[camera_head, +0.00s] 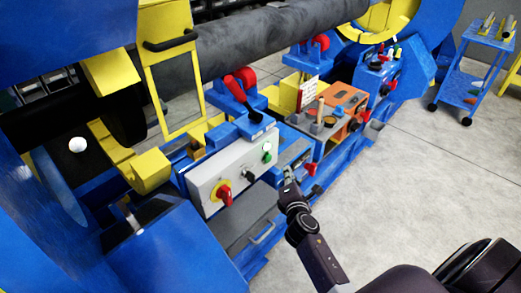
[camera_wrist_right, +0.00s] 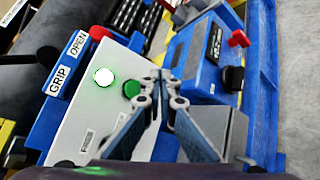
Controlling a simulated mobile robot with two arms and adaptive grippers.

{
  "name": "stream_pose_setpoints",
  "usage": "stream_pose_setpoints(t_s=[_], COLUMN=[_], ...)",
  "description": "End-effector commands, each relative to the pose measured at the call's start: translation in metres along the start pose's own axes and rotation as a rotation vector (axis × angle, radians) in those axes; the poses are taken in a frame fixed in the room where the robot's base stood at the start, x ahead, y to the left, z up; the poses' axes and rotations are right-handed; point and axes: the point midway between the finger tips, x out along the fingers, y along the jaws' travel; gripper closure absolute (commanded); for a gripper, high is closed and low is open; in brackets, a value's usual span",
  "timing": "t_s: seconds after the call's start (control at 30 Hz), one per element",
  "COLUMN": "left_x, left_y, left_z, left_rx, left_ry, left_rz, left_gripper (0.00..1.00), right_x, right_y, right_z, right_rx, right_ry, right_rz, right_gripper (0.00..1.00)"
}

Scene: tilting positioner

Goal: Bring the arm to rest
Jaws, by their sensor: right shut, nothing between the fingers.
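My right gripper (camera_head: 289,178) is in front of the machine, just right of the grey control panel (camera_head: 208,182). In the right wrist view its fingers (camera_wrist_right: 161,76) are shut together at the tips with nothing between them. The panel also shows there, left of the fingers, with a lit white button (camera_wrist_right: 104,77) and a green button (camera_wrist_right: 131,89) close beside the left finger. The dark right arm (camera_head: 315,255) reaches up from the bottom of the head view. The left gripper is not in view.
The panel carries a red rotary switch (camera_head: 224,193). A blue box with a black knob (camera_wrist_right: 233,79) is right of the fingers. A blue cart (camera_head: 468,85) stands far right. The grey floor (camera_head: 400,190) is clear.

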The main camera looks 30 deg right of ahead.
Motion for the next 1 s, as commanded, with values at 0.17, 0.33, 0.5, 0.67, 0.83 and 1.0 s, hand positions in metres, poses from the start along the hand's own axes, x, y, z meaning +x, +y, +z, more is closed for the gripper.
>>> stream_pose_setpoints(t_s=[0.17,0.33,0.5,0.67,0.83,1.0], left_x=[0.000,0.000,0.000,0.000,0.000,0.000], left_y=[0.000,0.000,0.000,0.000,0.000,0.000], left_z=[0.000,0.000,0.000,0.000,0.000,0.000], left_rx=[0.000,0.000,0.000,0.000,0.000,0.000], left_ry=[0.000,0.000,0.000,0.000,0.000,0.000], left_rz=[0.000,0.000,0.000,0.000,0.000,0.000], left_gripper=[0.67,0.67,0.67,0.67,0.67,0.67], right_x=[0.000,-0.004,-0.029,-0.078,-0.153,-0.245], right_y=[0.000,-0.028,-0.113,-0.207,-0.304,-0.394], right_z=[0.000,-0.025,-0.093,-0.157,-0.206,-0.234], right_rx=[0.001,0.066,0.284,0.530,0.776,0.998], right_ry=[0.001,0.050,0.172,0.246,0.241,0.143], right_rz=[0.000,-0.049,-0.220,-0.444,-0.709,-0.981], right_gripper=[1.00,1.00,1.00,1.00,1.00,1.00])
